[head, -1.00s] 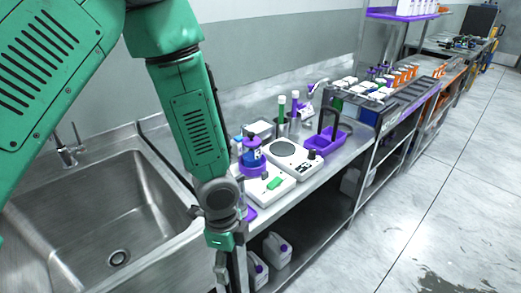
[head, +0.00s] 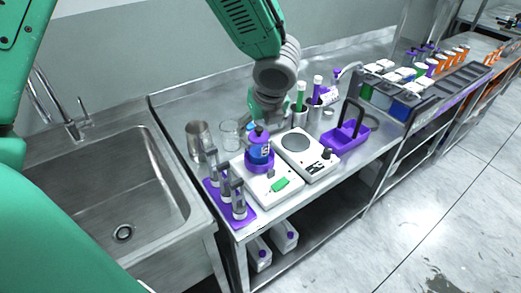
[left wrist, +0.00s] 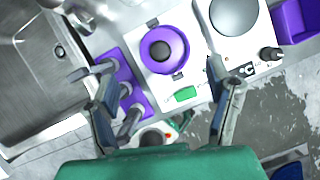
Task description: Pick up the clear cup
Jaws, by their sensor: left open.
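The clear cup (head: 230,134) stands upright on the steel bench in the head view, between a metal beaker (head: 197,138) and a blue bottle with a purple base (head: 259,150). My left gripper (head: 267,108) is above the bench, beyond the bottle and just right of the cup; its fingers are hard to make out there. In the left wrist view, its two fingers (left wrist: 148,72) are spread wide with nothing between them that they grip. I cannot make out the cup clearly in that view. My right gripper is not in view.
A purple rack with grey metal pieces (head: 230,207) stands at the bench's front left corner. A white scale (head: 306,153) and a purple basket (head: 345,138) stand to the right. The sink (head: 105,200) lies left. Tubes in holders stand behind the scale.

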